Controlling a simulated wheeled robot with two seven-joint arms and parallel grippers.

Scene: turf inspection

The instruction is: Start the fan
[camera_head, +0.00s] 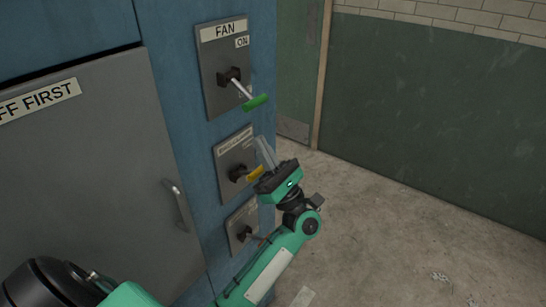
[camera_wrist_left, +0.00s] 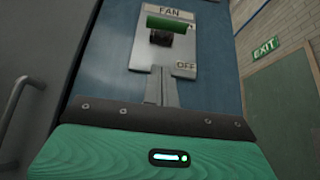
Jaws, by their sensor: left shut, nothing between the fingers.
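The fan switch plate (camera_head: 212,72) is on the blue cabinet, labelled FAN, with an ON label (camera_head: 242,42) near its top. Its lever sticks out from a dark pivot and ends in a green handle (camera_head: 255,102). In the left wrist view, the green handle (camera_wrist_left: 170,23) shows in front of the plate below the FAN label, with an OFF label (camera_wrist_left: 186,66) lower down. My left gripper (camera_head: 264,146) is below the green handle, apart from it, beside the middle switch. Its fingers (camera_wrist_left: 160,82) are shut and empty, pointing toward the plate. My right gripper is out of view.
Below are a middle switch with a yellow handle (camera_head: 255,173), partly behind my gripper, and a lower switch (camera_head: 240,228). A grey cabinet door (camera_head: 110,170) with a handle (camera_head: 177,204) is at left. Open concrete floor (camera_head: 400,235) lies at right.

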